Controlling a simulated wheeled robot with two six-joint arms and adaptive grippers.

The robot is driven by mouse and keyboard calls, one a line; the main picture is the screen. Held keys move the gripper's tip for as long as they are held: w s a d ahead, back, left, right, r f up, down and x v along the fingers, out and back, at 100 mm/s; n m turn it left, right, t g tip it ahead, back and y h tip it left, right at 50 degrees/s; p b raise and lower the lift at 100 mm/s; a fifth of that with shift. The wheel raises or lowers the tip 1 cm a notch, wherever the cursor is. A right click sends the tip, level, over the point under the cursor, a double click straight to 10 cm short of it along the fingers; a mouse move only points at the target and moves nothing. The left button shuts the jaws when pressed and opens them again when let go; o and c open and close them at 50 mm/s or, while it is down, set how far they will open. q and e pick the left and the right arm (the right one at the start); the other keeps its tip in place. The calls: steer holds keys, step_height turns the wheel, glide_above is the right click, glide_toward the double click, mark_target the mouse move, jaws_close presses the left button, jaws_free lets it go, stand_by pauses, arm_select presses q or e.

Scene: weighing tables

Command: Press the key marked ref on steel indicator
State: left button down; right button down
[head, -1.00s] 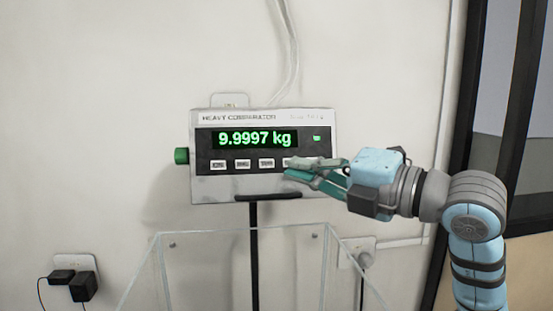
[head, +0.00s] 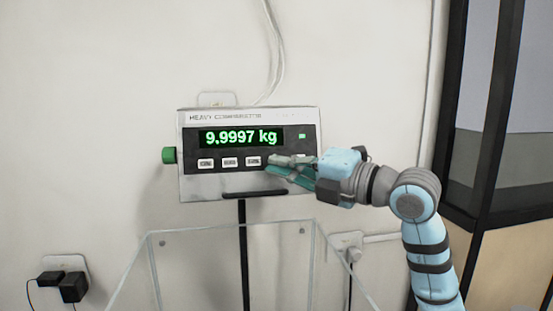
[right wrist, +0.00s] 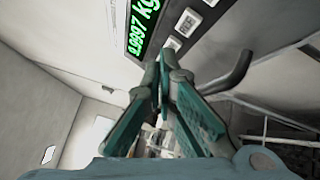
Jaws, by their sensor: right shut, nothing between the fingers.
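The steel indicator (head: 190,188) hangs on a black post in the head view, its green display (head: 238,138) reading 9.9997 kg. Three pale keys show in a row below the display: left (head: 206,163), middle (head: 230,162) and right (head: 253,161). Their markings are too blurred to read. My right gripper (head: 267,166) is shut and empty, its tips in front of the panel just right of the third key, hiding what lies behind. The right wrist view shows the closed fingertips (right wrist: 162,68) close by a key (right wrist: 172,44); contact cannot be told. My left gripper is not in view.
A green knob (head: 169,155) sticks out of the indicator's left side. A clear open-topped enclosure (head: 150,262) stands below, around the black post (head: 243,250). Sockets with a black plug (head: 72,287) are on the wall at lower left. The wall left of the indicator is clear.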

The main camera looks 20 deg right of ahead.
steer(key=shift+w+d+f, duration=0.1)
steer(key=shift+w+f, duration=0.05)
steer(key=shift+w, duration=0.35)
steer(key=shift+w+d+f, duration=0.1)
steer(key=shift+w+f, duration=0.05)
steer(key=shift+w, duration=0.3)
stand_by(0.7)
steer(key=shift+w+d+p, duration=0.1)
steer(key=shift+w+p, duration=0.2)
steer(key=shift+w+d+f, duration=0.1)
steer(key=shift+w+f, duration=0.05)
steer(key=shift+w, duration=0.2)
stand_by(0.6)
stand_by(0.4)
steer(key=shift+s, duration=0.7)
steer(key=shift+s+a+r, duration=0.15)
steer(key=shift+a+r, duration=0.05)
steer(key=shift+r, duration=0.05)
